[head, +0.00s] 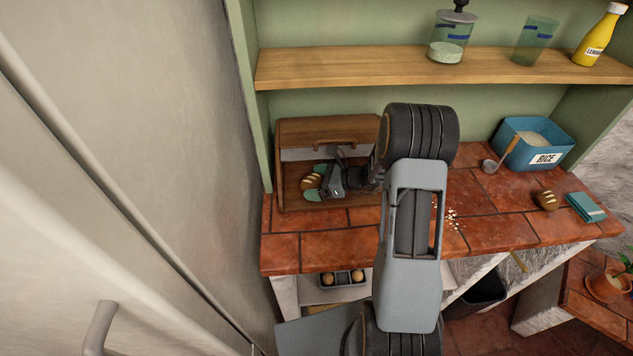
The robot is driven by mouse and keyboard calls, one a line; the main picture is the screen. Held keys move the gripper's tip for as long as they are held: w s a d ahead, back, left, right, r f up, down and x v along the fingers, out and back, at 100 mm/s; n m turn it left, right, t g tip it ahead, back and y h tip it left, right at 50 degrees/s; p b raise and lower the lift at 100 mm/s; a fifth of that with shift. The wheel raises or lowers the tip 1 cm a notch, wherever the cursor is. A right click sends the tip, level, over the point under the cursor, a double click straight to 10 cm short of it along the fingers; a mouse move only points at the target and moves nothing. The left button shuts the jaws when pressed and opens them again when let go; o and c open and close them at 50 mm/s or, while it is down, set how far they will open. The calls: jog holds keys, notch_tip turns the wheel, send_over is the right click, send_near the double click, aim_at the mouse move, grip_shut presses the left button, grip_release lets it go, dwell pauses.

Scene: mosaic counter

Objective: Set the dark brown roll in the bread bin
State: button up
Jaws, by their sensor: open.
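The wooden bread bin (280,155) stands open at the left of the counter. A brown roll (310,181) with pale score marks lies inside it at the left, on or against something green (313,196). My gripper (328,184) is open inside the bin, just right of this roll; whether they touch is unclear. A second, darker-looking brown roll (546,200) with pale score marks lies on the counter at the right, beside a folded teal cloth (585,207). My arm hides the middle of the counter and part of the bin's right side.
A blue rice box (535,145) and a metal scoop (490,165) stand at the back right. Pale crumbs (452,218) lie right of my arm. A wooden shelf (350,66) runs above the counter. A tall pale door (130,180) borders the left.

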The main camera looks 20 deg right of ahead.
jog(key=shift+r, duration=0.2)
jog(key=shift+b+v, duration=0.5)
jog(key=shift+v, duration=3.25)
